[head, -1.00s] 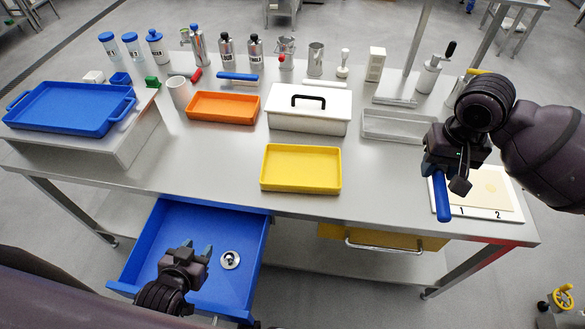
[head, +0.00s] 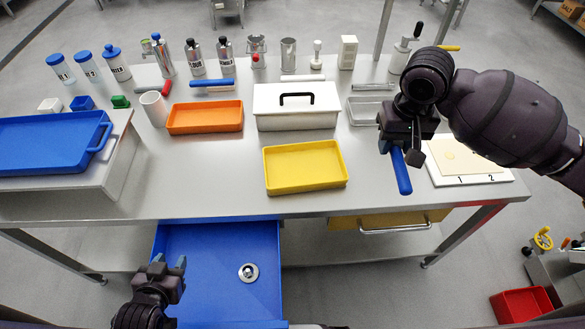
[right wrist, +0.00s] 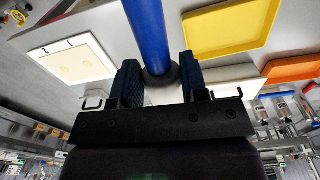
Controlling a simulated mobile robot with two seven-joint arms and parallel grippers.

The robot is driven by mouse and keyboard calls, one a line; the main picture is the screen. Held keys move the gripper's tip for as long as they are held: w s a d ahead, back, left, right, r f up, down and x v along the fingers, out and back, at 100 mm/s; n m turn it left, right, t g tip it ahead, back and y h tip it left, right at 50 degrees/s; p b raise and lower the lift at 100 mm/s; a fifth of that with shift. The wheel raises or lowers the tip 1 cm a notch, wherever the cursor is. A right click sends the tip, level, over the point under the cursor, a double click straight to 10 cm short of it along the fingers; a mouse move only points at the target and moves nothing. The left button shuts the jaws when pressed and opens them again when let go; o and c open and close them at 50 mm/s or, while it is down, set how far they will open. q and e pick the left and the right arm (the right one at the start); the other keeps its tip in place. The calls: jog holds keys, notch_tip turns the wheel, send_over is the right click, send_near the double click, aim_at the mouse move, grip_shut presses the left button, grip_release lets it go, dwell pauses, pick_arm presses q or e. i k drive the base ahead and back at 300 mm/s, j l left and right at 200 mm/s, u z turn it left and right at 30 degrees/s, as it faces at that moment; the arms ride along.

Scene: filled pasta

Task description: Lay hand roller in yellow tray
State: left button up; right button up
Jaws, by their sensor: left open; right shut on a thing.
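The yellow tray (head: 306,187) is empty and sits near the front edge of the table, right of its middle. My right gripper (head: 402,146) is shut on the hand roller, whose blue bar (head: 402,173) hangs down above the table, right of the tray and apart from it. In the right wrist view the blue bar (right wrist: 147,28) runs between the fingers (right wrist: 160,78) and the yellow tray (right wrist: 228,28) lies beyond it; the rest of the roller is hidden. My left gripper (head: 168,268) is open and empty over the open blue drawer (head: 215,240).
A white board (head: 435,178) with a dough sheet (head: 465,160) lies right of the held roller. An orange tray (head: 205,117), a white lidded box (head: 297,107) and a grey tray (head: 367,108) stand behind. A round metal piece (head: 248,272) lies in the drawer.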

aim_at(294, 158)
jog(key=j+z, duration=0.15)
jog(key=j, duration=1.65)
